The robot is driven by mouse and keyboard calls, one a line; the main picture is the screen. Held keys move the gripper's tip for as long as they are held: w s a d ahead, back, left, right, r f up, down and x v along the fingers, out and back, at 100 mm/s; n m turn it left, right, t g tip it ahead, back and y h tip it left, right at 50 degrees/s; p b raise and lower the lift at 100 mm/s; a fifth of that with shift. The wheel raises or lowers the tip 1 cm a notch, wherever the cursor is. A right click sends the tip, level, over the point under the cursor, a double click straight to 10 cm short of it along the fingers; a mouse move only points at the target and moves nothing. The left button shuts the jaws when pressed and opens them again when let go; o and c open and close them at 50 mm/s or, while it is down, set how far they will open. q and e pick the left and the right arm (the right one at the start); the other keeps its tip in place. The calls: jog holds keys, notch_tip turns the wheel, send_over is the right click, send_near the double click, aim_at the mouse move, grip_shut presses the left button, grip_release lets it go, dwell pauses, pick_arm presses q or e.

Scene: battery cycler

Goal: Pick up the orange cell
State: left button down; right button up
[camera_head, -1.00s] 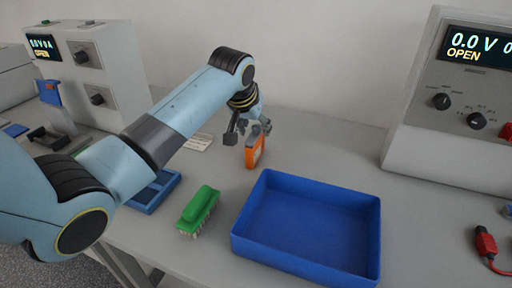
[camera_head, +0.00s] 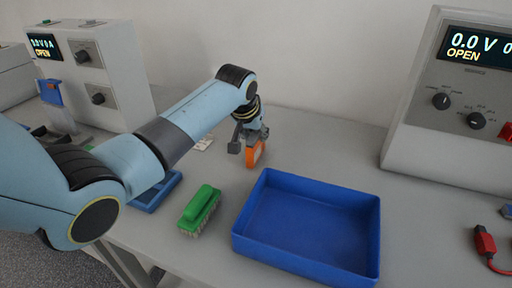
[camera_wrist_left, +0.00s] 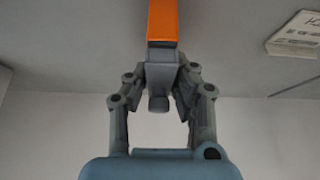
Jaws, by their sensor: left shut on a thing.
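The orange cell (camera_head: 256,153) is upright just behind the blue tray's far left corner in the head view. My left gripper (camera_head: 257,136) is over its top end and shut on it. In the left wrist view the orange cell (camera_wrist_left: 163,22) shows with a grey end between the fingers of the left gripper (camera_wrist_left: 160,85). I cannot tell whether the cell's lower end touches the table. My right gripper is not in view.
An empty blue tray (camera_head: 375,235) stands in front on the table. A green brush (camera_head: 200,209) lies left of it. A smaller blue tray (camera_head: 151,203) is partly behind my arm. A cycler (camera_head: 445,150) stands at right, another (camera_head: 125,75) at left. A red connector (camera_head: 485,240) lies at far right.

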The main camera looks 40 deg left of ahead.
pick_arm(q)
jog(key=shift+r, duration=0.1)
dwell(0.3)
jog(key=shift+r, duration=1.75)
jog(key=shift+d+r, duration=0.1)
jog(key=shift+r, duration=0.2)
jog(key=s+d+r, duration=0.6)
jog(key=s+d, duration=0.1)
jog(key=d, duration=0.1)
jog(key=shift+s+d+r+b, duration=0.2)
jog(key=shift+d+r+b, duration=0.15)
jog(key=shift+r+b, duration=0.1)
